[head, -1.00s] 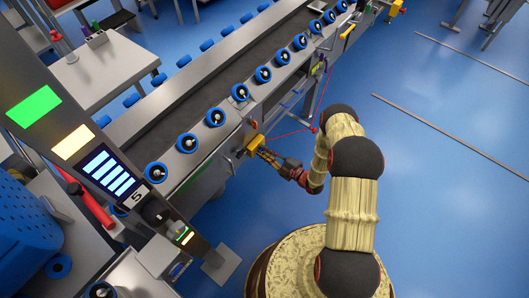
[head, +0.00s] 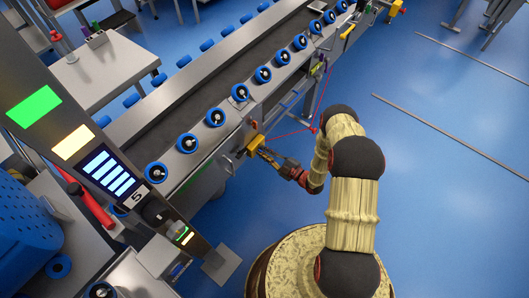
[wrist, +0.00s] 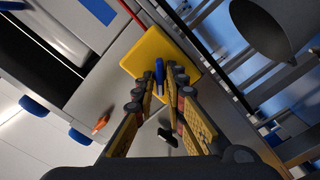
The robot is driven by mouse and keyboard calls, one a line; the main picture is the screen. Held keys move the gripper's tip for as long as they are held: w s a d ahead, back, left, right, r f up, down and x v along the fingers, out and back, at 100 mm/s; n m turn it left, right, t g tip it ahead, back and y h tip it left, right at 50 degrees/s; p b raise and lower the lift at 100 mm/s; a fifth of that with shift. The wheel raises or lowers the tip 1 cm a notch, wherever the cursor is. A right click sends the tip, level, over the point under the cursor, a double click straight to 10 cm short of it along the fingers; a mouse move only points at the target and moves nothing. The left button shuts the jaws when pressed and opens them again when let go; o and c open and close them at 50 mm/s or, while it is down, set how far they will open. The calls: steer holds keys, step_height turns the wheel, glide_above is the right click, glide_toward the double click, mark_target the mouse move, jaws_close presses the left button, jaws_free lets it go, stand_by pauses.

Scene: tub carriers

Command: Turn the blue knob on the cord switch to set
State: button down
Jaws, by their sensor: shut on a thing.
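The cord switch is a yellow box (head: 256,143) on the near side of the conveyor in the head view. It also shows in the wrist view (wrist: 147,46), where it looks tilted. The blue knob (wrist: 159,70) stands out from its face, with its long side running nearly up and down the picture. My gripper (wrist: 161,84) is at the box with its fingers on either side of the knob, shut on it. In the head view my gripper (head: 268,154) hides the knob.
A red cord (head: 290,134) runs from the switch along the conveyor's side. A dark post with a lit panel (head: 105,170) stands at left. Blue floor (head: 440,150) is open at right.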

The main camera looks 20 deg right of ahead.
steer(key=m, duration=0.9)
steer(key=shift+d, duration=0.1)
steer(key=shift+m, duration=0.4)
steer(key=c, duration=2)
jaws_free()
steer(key=shift+o, duration=0.6)
steer(key=shift+w, duration=0.1)
steer(key=v, duration=1.2)
